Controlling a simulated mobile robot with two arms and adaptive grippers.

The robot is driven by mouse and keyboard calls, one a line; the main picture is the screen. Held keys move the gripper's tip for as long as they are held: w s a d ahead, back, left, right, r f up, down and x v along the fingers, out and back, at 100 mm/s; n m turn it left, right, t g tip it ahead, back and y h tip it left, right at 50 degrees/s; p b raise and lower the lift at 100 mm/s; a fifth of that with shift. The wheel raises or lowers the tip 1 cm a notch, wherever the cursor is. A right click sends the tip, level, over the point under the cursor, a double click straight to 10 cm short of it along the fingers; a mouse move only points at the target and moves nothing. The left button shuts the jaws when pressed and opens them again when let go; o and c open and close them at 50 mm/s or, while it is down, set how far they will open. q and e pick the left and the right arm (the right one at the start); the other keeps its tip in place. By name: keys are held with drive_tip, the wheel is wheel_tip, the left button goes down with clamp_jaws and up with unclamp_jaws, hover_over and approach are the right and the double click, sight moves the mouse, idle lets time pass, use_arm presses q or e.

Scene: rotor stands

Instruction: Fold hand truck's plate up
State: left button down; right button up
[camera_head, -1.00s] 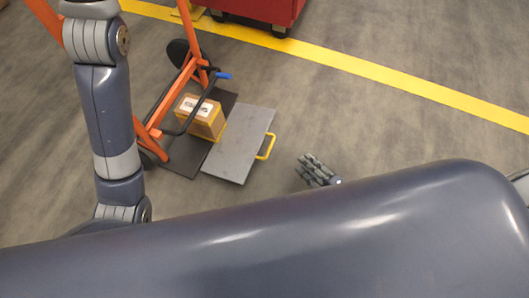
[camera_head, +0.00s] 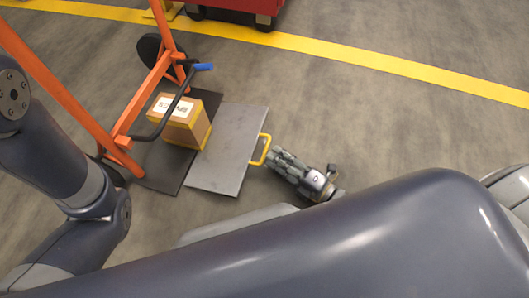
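The orange hand truck (camera_head: 141,100) stands at the upper left. Its grey plate (camera_head: 230,148) lies flat, low by the floor, with a yellow handle (camera_head: 266,150) on its right edge. A cardboard box (camera_head: 181,125) with a white label sits left of the grey plate, on a dark plate (camera_head: 160,172). My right gripper (camera_head: 277,160) is just right of the yellow handle, its fingertips close to it. I cannot tell whether they touch it or how far they are open. My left arm shows at the left, but its gripper is out of view.
A black curved bar with a blue end (camera_head: 203,67) reaches past the box. A red cart (camera_head: 240,8) stands at the top. A yellow floor line (camera_head: 330,55) crosses the back. My own body covers the bottom.

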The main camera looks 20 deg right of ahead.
sight(265, 149)
drive_tip(key=b+x, duration=0.2)
drive_tip(key=x, duration=0.2)
drive_tip(key=shift+w+f, duration=0.15)
drive_tip(key=shift+f, duration=0.05)
drive_tip(key=shift+w+a+r, duration=0.1)
drive_tip(key=shift+w+a, duration=0.25)
drive_tip(key=shift+w, duration=0.05)
drive_tip(key=shift+r, duration=0.1)
clamp_jaws()
